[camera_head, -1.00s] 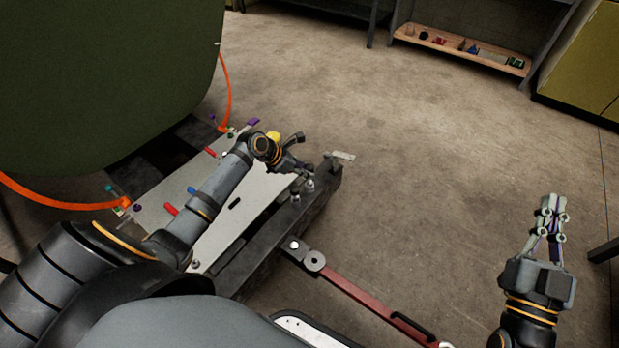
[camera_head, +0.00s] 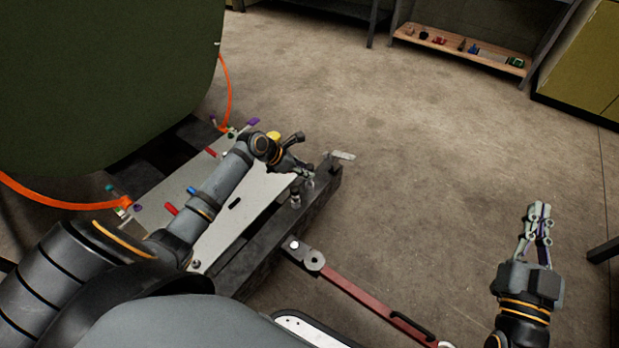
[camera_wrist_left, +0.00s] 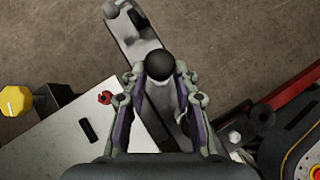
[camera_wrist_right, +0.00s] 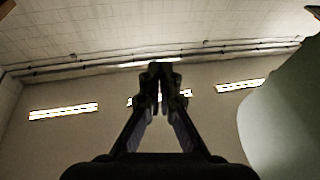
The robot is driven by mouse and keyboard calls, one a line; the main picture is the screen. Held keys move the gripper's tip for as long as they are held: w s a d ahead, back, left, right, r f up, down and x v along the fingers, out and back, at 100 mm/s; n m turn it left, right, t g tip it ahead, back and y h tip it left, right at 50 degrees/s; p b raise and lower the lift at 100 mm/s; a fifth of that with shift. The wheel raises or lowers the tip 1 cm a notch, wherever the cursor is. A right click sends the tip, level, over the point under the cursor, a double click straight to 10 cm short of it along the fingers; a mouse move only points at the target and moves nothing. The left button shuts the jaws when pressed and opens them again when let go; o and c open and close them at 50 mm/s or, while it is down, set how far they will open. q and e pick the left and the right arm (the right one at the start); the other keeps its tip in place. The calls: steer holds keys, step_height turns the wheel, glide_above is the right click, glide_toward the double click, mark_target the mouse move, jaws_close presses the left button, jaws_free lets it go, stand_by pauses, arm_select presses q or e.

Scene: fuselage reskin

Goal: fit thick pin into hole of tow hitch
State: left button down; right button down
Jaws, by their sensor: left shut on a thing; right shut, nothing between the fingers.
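My left gripper (camera_head: 307,173) is over the far end of the dark beam (camera_head: 262,240). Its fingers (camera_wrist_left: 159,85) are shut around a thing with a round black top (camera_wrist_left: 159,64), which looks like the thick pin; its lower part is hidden. My right gripper (camera_head: 538,222) is shut and empty over the floor, pointing up.
A pale panel (camera_head: 235,190) with red and blue clamps lies left of the beam. A large green body (camera_head: 100,80) stands behind it, with orange hoses. A shelf (camera_head: 460,50) with small items is at the back. The floor between is clear.

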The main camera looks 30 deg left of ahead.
step_height(320, 180, down, 8)
steer(key=g, duration=0.3)
steer(key=shift+g+p, duration=0.3)
steer(key=shift+p, duration=0.15)
stand_by(1.5)
